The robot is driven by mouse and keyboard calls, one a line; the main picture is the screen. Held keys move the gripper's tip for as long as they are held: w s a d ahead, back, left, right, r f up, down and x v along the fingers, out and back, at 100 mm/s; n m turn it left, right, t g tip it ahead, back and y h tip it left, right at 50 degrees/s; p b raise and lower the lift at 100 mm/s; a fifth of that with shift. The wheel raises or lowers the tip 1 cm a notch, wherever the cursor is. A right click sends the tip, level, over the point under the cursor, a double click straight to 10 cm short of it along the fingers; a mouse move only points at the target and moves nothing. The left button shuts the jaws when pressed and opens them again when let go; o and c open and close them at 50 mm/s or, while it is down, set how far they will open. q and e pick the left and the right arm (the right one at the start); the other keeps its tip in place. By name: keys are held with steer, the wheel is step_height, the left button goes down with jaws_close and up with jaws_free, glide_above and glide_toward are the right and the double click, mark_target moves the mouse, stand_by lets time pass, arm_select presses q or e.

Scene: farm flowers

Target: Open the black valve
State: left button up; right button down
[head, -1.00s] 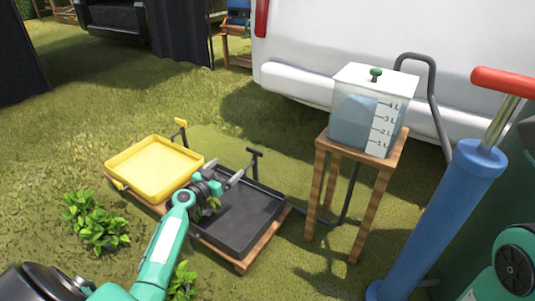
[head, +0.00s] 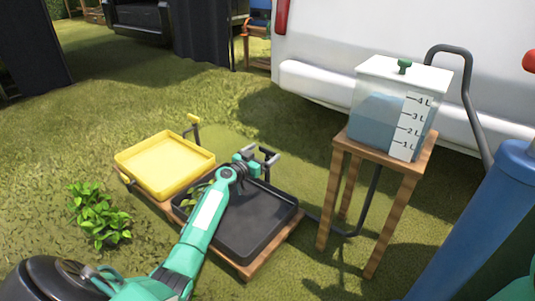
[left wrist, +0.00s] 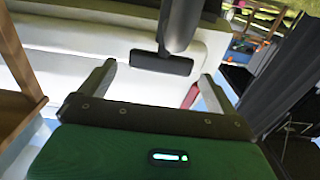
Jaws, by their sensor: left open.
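The black valve (head: 269,154) stands at the back edge of the black tray (head: 240,228). My left gripper (head: 261,161) is at the valve, its arm reaching over the tray and partly hiding it. In the left wrist view, the valve's dark crossbar (left wrist: 162,64) and thick stem lie between the two open fingers (left wrist: 158,76). A gap shows on each side of the crossbar, and I cannot tell whether a finger touches it. My right gripper is not in view.
A yellow tray (head: 165,165) with its own yellow valve (head: 193,121) is at the left. A water tank (head: 385,115) stands on a wooden stand (head: 343,190) at the right, with a dark pipe (head: 372,200) beside it. A leafy plant (head: 97,212) grows front left.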

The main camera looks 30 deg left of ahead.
mark_target(266, 150)
arm_select(q)
steer(key=shift+w+d+b, duration=0.1)
steer(key=shift+w+b, duration=0.35)
steer(key=shift+w, duration=1.15)
steer(key=shift+c, duration=0.2)
steer(key=c, duration=0.9)
